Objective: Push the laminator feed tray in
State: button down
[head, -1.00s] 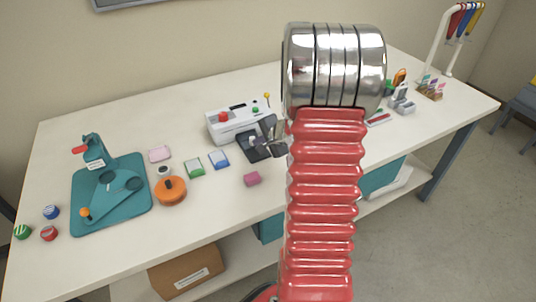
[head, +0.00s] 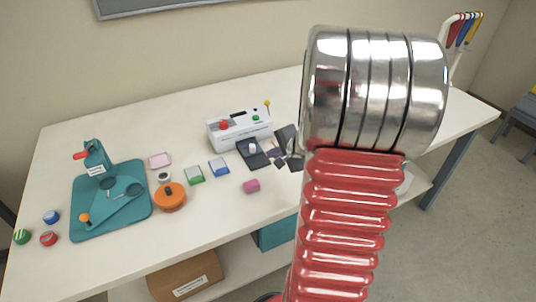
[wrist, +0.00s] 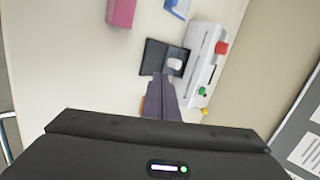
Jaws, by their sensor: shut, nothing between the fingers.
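The laminator (head: 240,130) is a white box with a red knob and a green button, standing on the table. Its dark feed tray (head: 246,158) sticks out from its front and carries a white knob (head: 253,149). In the wrist view the tray (wrist: 154,54) lies just beyond my fingertips, with the white laminator (wrist: 199,62) to its right. My gripper (head: 284,151) is shut and empty, just right of the tray in the head view. In the wrist view its fingers (wrist: 160,80) overlap the tray's near edge; I cannot tell whether they touch it.
My arm hides the table's right part.

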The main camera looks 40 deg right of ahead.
jog(key=v, duration=0.4)
dwell(0.7)
jog(key=s+a+r+n+g+y, duration=0.1)
jog(key=s+a+n+g+y, duration=0.2)
jog(key=a, duration=0.6)
jog(key=s+a+n+g, duration=0.2)
jog(key=s+a+n, duration=0.3)
jog(key=a, duration=0.4)
jog(key=s+a+r+n+h, duration=0.1)
jog(key=s+a+r+n, duration=0.1)
jog(key=a+r+n, duration=0.3)
jog(key=s+a+r+n+t, duration=0.1)
jog(key=a+r+n, duration=0.4)
jog(key=a, duration=0.5)
jog(key=shift+s+a+n+h, duration=0.15)
jog(key=shift+s+n+h, duration=0.25)
jog(key=shift+s+n, duration=0.35)
